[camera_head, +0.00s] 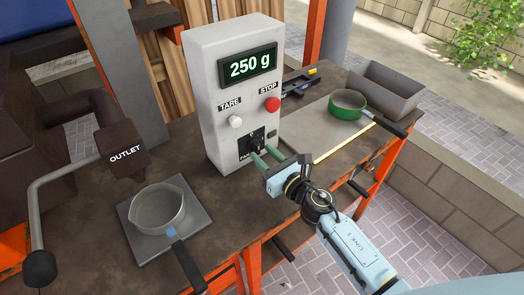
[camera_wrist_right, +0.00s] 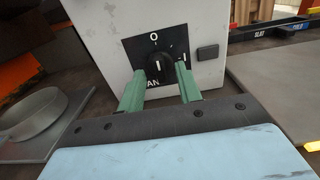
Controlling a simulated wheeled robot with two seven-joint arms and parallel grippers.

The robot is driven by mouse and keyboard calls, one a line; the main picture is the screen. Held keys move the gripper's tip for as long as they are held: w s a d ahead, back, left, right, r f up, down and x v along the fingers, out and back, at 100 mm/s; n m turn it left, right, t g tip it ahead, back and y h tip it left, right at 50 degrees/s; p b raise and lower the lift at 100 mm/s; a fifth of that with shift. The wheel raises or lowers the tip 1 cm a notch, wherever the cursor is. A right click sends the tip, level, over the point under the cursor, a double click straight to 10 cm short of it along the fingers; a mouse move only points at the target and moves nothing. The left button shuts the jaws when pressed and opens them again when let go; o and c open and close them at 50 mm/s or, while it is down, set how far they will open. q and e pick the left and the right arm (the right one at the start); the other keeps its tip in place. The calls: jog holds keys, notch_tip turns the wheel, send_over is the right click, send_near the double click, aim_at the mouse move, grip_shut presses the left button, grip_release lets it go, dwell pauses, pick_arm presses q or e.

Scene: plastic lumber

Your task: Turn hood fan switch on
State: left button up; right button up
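The fan switch is a black rotary knob (camera_wrist_right: 156,68) on a black plate low on the front of the grey control box (camera_head: 205,95). The plate has an O at the top and an I at the right; the knob's white mark stands upright, toward the O. In the head view the switch (camera_head: 250,141) is partly hidden by my right gripper (camera_head: 259,151). In the wrist view the green fingers of my right gripper (camera_wrist_right: 160,73) are apart, one on each side of the knob; I cannot tell whether they touch it. My left gripper is not in view.
A pot (camera_head: 157,209) sits on a plate at left, near the OUTLET machine (camera_head: 122,150). A green pan (camera_head: 347,104) and grey bin (camera_head: 390,88) stand at right.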

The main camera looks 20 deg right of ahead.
jog(key=shift+x, duration=0.8)
jog(key=shift+c, duration=0.4)
grip_shut()
